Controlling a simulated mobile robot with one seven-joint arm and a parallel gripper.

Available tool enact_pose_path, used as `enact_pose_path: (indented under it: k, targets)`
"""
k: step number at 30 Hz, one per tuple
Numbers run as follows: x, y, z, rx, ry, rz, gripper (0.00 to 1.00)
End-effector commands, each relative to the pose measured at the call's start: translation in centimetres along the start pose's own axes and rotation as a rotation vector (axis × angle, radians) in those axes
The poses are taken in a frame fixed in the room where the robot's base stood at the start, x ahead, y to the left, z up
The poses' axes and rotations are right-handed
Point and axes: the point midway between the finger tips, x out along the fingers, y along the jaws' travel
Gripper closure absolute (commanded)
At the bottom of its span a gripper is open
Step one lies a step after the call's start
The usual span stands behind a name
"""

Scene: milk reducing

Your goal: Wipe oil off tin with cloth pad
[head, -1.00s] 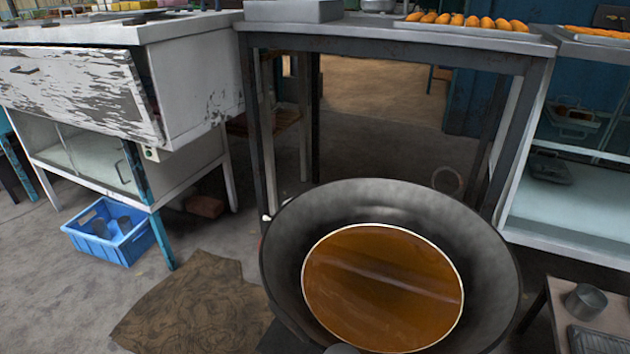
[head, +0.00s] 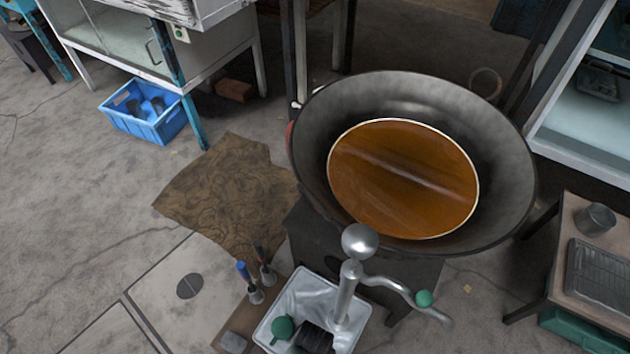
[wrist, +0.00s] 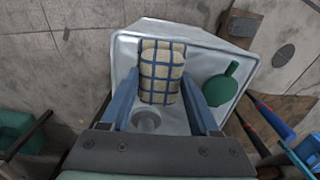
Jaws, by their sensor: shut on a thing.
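In the wrist view, my gripper (wrist: 160,92) has its two blue fingers on either side of a cloth pad (wrist: 162,72), beige with a blue grid, and is shut on it. The pad is over the white bin. A grey tin (head: 596,219) stands upright on a low table at the right of the head view, well apart from the bin. Any oil on it is too small to make out. The pad cannot be made out in the head view.
The white bin (head: 268,326) also holds a green round object (wrist: 222,88). A wide black pan (head: 515,170) of brown liquid stands behind it. The low table (head: 572,208) bears a dark rack (head: 600,275). A blue crate (head: 165,128) sits on the floor at left.

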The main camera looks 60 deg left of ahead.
Motion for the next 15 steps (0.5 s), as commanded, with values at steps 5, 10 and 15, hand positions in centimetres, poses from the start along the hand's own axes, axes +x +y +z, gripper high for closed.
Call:
enact_pose_path:
  k: [5, 10, 15]
  targets:
    - [-0.3, -0.1, 1.5, 0.000, -0.004, 0.000, 0.83]
    - [-0.2, -0.2, 2.8, 0.000, -0.003, 0.000, 0.83]
    - [-0.2, -0.2, 2.9, 0.000, -0.001, 0.000, 0.83]
